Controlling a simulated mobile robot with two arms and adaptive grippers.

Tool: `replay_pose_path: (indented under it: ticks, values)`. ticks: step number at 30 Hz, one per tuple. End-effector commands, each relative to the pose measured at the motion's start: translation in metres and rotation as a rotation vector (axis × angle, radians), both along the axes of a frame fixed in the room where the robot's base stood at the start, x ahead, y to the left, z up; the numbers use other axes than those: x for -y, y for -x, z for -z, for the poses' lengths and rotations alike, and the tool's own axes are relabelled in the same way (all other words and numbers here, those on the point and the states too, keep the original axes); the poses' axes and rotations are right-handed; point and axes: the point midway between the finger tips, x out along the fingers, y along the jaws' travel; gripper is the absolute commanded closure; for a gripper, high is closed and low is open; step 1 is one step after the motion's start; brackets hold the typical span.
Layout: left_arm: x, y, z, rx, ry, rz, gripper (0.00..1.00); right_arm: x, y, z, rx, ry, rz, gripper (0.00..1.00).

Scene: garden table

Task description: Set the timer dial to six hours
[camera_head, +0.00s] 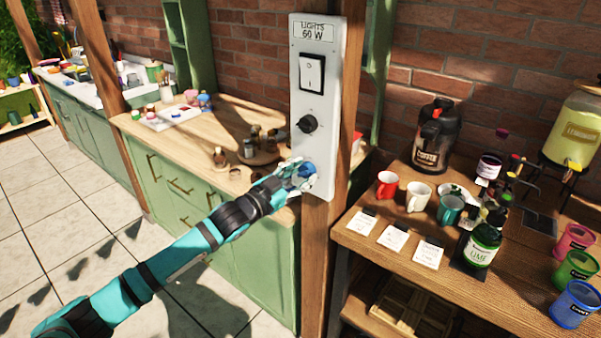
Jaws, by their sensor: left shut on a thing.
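A white control panel (325,50) is fixed upright on a wooden post. It carries a label reading "LIGHTS 60 W", a rocker switch (312,73), a black knob (307,124) and, at the bottom, a blue dial (307,170). My left gripper (301,175) is at the panel's lower end, shut on the blue dial. The fingers hide much of the dial, and its setting and marks cannot be read. My right gripper is not in view.
The wooden post (316,260) stands between a green cabinet (190,190) with a wooden top and a wooden table (500,275). That table holds a coffee dispenser (437,135), several mugs, cards, a dark green bottle (482,244) and a yellow drink dispenser (578,125).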

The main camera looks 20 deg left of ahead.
Motion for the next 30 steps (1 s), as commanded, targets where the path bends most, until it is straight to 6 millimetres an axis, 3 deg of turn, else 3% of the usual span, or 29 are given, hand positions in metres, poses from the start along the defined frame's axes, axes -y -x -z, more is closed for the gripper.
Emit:
replay_pose_path:
  ticks: [21,22,27,30]
  values:
    - [0.0001,0.0004,0.0039,0.019,-0.073,-0.001,0.94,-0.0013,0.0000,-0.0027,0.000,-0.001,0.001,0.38]
    - [0.0002,0.0005,0.0039,0.019,-0.073,0.000,0.60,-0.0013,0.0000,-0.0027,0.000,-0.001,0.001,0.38]
    - [0.0001,0.0004,0.0024,0.021,-0.072,0.000,0.39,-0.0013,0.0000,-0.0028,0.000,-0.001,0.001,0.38]
    - [0.0001,0.0002,0.0016,0.023,-0.071,0.000,0.39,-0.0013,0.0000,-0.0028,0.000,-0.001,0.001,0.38]
